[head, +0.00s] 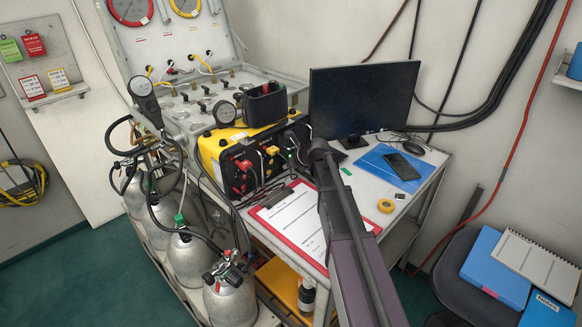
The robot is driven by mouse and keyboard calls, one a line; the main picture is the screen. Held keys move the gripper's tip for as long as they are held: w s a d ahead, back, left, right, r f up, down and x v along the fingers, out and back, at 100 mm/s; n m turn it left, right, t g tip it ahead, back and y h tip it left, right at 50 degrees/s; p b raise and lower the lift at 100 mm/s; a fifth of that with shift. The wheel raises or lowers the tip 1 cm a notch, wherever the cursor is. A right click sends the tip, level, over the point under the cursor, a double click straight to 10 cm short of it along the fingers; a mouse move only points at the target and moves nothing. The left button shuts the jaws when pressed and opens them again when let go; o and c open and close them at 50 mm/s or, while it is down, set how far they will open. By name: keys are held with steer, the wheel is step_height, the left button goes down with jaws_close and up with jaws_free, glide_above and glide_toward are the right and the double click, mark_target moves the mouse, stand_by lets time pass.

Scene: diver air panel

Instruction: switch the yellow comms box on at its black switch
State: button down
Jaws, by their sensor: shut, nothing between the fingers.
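The yellow comms box (209,152) stands on the table at the middle of the head view. Its black front panel faces the lower right and carries red and yellow plugs, cables and a small green light. Its black switch is too small or too hidden to pick out against the dark panel. My arm (352,240) rises from the bottom edge, and its far end shows just right of the panel, covering some of the area there. I cannot make out my gripper or its fingers; they do not show in this view.
A black holder (265,104) sits on top of the box. A monitor (362,98) stands to the right, and a red clipboard (262,216) lies in front. Gas cylinders (190,257) with hoses stand at the left. A blue folder (386,165) and yellow tape roll (386,206) lie at the right.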

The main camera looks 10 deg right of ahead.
steer(key=shift+d, duration=0.4)
steer(key=shift+a+r+p, duration=0.1)
steer(key=shift+r+p, duration=0.15)
steer(key=shift+p, duration=0.05)
steer(key=shift+r+p, duration=0.55)
steer(key=shift+s, duration=0.1)
steer(key=shift+s+d+f, duration=0.15)
steer(key=shift+s+d, duration=0.25)
steer(key=shift+s, duration=0.1)
steer(key=shift+s+d+f, duration=0.1)
steer(key=shift+s+d, duration=0.45)
steer(key=shift+s, duration=0.3)
steer(key=s+d+f+p+v, duration=0.1)
steer(key=p+v, duration=0.4)
steer(key=v, duration=0.5)
steer(key=shift+s+f, duration=0.2)
steer(key=shift+f, duration=0.15)
